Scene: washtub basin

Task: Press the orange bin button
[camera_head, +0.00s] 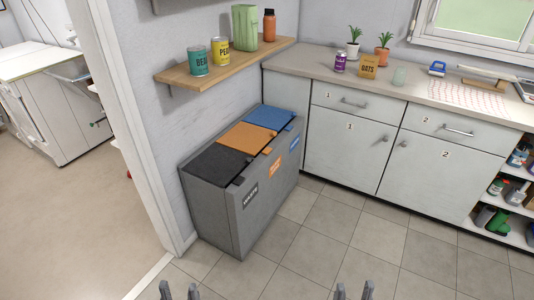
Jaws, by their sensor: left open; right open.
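A grey three-part bin (208,203) stands against the wall. Its lids are black, orange and blue, and all look closed. The orange lid (247,136) is in the middle. A small orange button (267,150) juts from its front edge, above an orange label (274,167). My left gripper (179,291) is open at the bottom edge, in front of the bin and well apart from it. My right gripper (354,291) is open at the bottom edge, further right, over the floor. Both look empty; only their fingertips show.
Grey cabinets (347,153) with a worktop stand right of the bin. A wooden shelf (227,61) with cans and bottles hangs above it. A white door frame (130,120) is on the left. The tiled floor (330,235) in front is clear.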

